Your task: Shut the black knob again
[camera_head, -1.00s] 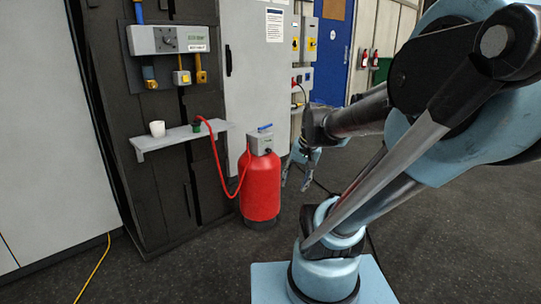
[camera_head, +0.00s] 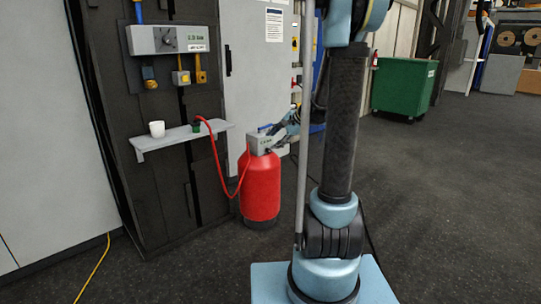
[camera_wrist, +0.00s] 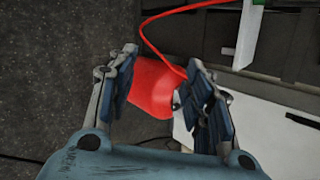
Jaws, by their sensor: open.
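A red cylinder (camera_head: 259,188) with a grey box (camera_head: 259,143) on top stands on the floor beside the cabinet. My gripper (camera_head: 279,130) is at the right side of that box, seen small and partly behind my arm. In the wrist view my gripper (camera_wrist: 163,82) has its two fingers spread, with the red cylinder (camera_wrist: 152,92) beyond and between them. A small dark part shows beside the right finger, too hidden to name as the knob. A dark round knob (camera_head: 168,39) is on the grey wall unit; its setting is unclear.
A red hose (camera_head: 216,158) runs from the shelf (camera_head: 185,139) to the cylinder. A white cup (camera_head: 157,129) stands on the shelf. A grey cabinet (camera_head: 252,75) is behind the cylinder. A green bin (camera_head: 403,88) stands back right. The floor on the right is clear.

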